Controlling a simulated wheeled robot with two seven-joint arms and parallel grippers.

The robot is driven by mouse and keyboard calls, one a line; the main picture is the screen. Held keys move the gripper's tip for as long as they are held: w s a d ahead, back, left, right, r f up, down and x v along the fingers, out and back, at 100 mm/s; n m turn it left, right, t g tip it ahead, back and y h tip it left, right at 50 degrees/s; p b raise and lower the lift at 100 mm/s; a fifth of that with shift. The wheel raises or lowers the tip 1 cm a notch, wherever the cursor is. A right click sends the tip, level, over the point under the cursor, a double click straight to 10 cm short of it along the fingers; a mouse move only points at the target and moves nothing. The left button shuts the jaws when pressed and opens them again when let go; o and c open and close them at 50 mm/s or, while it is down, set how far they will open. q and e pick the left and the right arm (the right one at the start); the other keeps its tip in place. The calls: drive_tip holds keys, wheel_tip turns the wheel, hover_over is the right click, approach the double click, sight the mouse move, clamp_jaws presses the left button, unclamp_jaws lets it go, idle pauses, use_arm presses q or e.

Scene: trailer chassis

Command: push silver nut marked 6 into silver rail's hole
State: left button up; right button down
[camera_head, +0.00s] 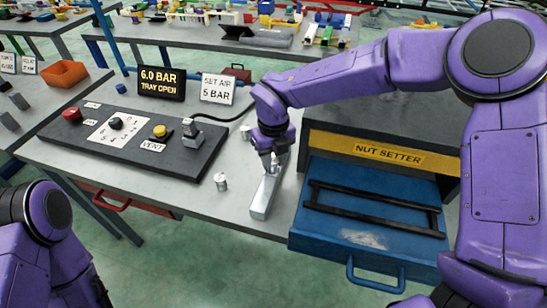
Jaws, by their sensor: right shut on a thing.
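The silver rail (262,200) lies lengthwise near the table's front edge, left of the blue drawer. My right gripper (273,164) points down over the rail's far end. It is shut on a small silver piece, which looks like a nut. The fingers mostly hide the piece, and I cannot read a 6 on it or tell whether it sits in a hole. Another silver nut (221,181) stands on the table left of the rail, and a further small silver piece (246,132) stands behind the gripper. My left arm shows at the lower left, its gripper out of view.
A dark control panel (150,140) with knobs lies to the left, under a "6.0 BAR TRAY OPEN" display (161,83) and a "SET AIR 5 BAR" sign (217,89). The nut setter cabinet (375,148) has its blue drawer (365,245) open at right.

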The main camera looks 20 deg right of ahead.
sight(273, 160)
drive_tip(key=shift+s+f, duration=0.25)
drive_tip(key=shift+s, duration=0.15)
drive_tip(key=shift+w+f, duration=0.1)
drive_tip(key=shift+w, duration=0.05)
drive_tip(key=c, duration=0.9)
unclamp_jaws()
drive_tip(key=shift+w+f, duration=0.1)
drive_tip(key=shift+w, duration=0.2)
drive_tip(key=shift+o, duration=0.2)
drive_tip(key=shift+w, duration=0.15)
drive_tip(key=shift+s+r, duration=0.25)
drive_tip(key=shift+s, duration=0.05)
wheel_tip(273, 160, up, 12)
drive_tip(key=b, duration=0.1)
drive_tip(key=shift+f, duration=0.15)
